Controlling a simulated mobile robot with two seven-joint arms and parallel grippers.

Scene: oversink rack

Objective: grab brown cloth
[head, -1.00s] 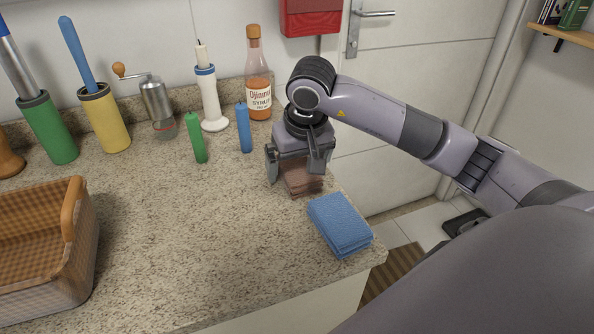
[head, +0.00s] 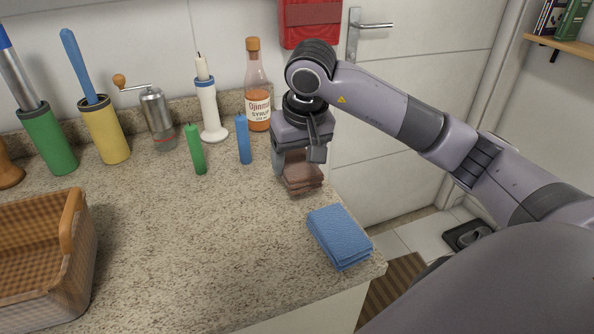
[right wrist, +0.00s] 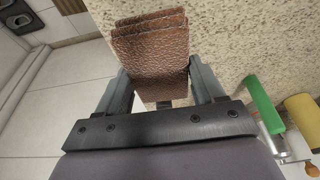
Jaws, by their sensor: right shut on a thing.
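The brown cloth (head: 303,178) is a folded stack near the right edge of the speckled counter. My right gripper (head: 300,160) points down at it from above and is shut on it. In the right wrist view the brown cloth (right wrist: 153,55) lies between the two fingers of the right gripper (right wrist: 160,85) and sticks out past them. Whether the cloth touches the counter is hard to tell. My left gripper is not in view.
A folded blue cloth (head: 339,237) lies just in front at the counter edge. Green (head: 196,149) and blue (head: 243,139) candles and a syrup bottle (head: 258,90) stand behind to the left. A woven basket (head: 75,255) sits at the left. The middle counter is clear.

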